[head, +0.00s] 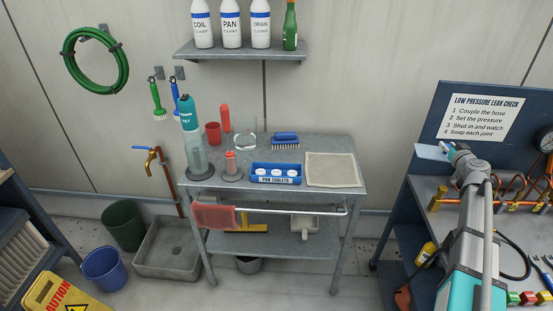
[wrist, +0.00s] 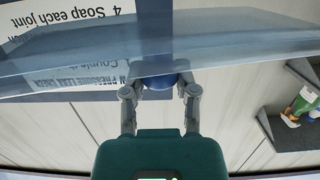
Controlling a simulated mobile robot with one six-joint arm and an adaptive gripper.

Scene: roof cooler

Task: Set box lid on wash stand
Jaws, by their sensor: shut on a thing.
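The box lid (wrist: 60,62) is a see-through bluish panel across the upper part of the wrist view. It has a blue knob (wrist: 158,82) between the fingers of my gripper (wrist: 160,88), which is shut on it. In the head view, a small part of the lid (head: 430,152) shows at the end of my gripper (head: 450,151), in front of the blue board at right. The rest is hidden by my arm. The wash stand (head: 315,196) is a grey metal table in the middle, left of the lid and apart from it.
A shelf of bottles (head: 245,50) hangs above. A workbench with copper pipes (head: 490,203) is at right.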

